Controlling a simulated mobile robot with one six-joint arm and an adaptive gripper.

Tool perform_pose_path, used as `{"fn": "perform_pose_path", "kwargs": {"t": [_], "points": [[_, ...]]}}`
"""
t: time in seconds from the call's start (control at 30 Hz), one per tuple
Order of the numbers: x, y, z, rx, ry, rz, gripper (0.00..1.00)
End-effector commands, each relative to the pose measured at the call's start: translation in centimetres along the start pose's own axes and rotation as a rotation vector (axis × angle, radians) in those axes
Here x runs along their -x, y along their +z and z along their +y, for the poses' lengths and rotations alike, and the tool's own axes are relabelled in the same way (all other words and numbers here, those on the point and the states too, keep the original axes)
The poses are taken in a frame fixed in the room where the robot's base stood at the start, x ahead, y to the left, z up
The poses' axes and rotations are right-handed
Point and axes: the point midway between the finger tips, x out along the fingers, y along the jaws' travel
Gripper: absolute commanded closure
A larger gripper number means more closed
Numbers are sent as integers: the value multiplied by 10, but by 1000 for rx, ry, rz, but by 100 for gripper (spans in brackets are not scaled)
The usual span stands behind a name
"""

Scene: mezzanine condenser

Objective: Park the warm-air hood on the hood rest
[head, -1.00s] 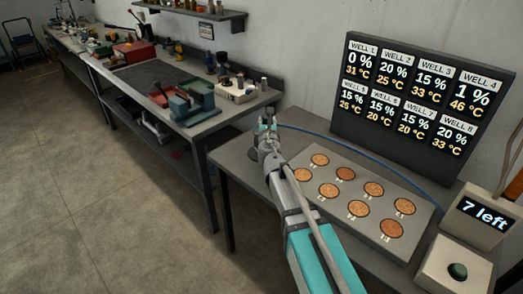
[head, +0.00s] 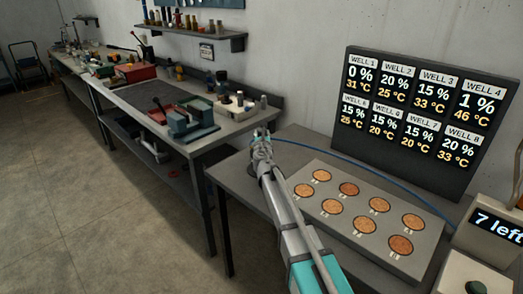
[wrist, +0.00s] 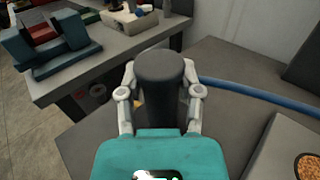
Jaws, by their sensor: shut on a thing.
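My gripper (head: 262,138) reaches over the back left part of the grey table (head: 238,176). In the wrist view my gripper (wrist: 160,82) is shut around a dark grey cylinder, the warm-air hood (wrist: 160,66), with one finger on each side. A blue hose (wrist: 250,94) runs off to the right from behind the hood; it also shows in the head view (head: 345,160). The hood is mostly hidden by my gripper in the head view. I cannot make out the hood rest in either view.
A counter reading "7 left" (head: 492,222) is at the right. A tool-covered bench (head: 235,122) stands close on the left.

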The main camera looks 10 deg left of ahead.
Motion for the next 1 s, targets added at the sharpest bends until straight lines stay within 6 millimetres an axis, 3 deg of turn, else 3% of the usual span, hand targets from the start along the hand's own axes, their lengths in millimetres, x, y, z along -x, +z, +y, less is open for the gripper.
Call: {"fn": "perform_pose_path", "kwargs": {"t": [0.03, 0.2, 0.77, 1.0], "points": [[-6, -10, 1, 0, 0, 0, 100], [-16, -22, 2, 0, 0, 0, 100], [-21, -25, 3, 0, 1, 0, 100], [-30, -39, 5, 0, 1, 0, 100]]}}
